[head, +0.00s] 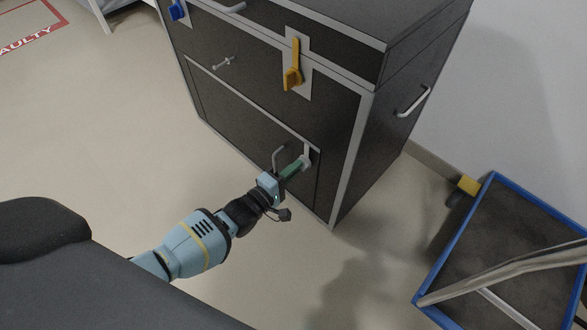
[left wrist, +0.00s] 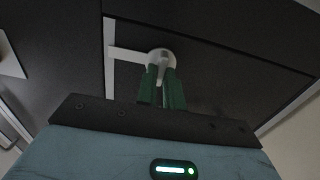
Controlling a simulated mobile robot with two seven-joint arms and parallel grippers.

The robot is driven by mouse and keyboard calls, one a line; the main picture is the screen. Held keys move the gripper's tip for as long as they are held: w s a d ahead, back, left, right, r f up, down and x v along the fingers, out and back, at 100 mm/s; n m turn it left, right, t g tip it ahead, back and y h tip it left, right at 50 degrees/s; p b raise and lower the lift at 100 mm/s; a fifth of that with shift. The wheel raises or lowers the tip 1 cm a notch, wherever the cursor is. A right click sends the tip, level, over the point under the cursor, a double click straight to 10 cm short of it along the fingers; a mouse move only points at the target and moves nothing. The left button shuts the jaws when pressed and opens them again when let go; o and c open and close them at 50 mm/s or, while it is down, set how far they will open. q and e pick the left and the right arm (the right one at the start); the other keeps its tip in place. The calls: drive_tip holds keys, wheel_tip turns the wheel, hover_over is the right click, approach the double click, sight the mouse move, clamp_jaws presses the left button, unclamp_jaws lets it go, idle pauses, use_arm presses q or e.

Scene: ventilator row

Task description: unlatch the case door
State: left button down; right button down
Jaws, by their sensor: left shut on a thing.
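The dark case door (head: 235,112) is the lower front panel of a black case with grey edges, and it appears closed. A white latch (head: 307,152) sits at its right edge; in the left wrist view the latch (left wrist: 125,53) has a round hub with an arm pointing left across the door seam. My left gripper (head: 301,165) has green fingers; in the left wrist view the gripper (left wrist: 161,78) is shut on the latch hub, partly hiding it. My right gripper is not in view.
A bent grey handle (head: 277,157) is on the door, left of my gripper. A yellow latch (head: 293,67) is above, and a blue one (head: 177,11) at the upper left. A blue-rimmed cart (head: 447,245) stands at the right.

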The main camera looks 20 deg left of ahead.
use_arm(q)
drive_tip(key=c, duration=1.5)
unclamp_jaws()
drive_tip(key=p+v, duration=0.2)
drive_tip(key=v, duration=0.5)
drive_tip(key=shift+s+a, duration=0.15)
drive_tip(key=shift+s, duration=0.2)
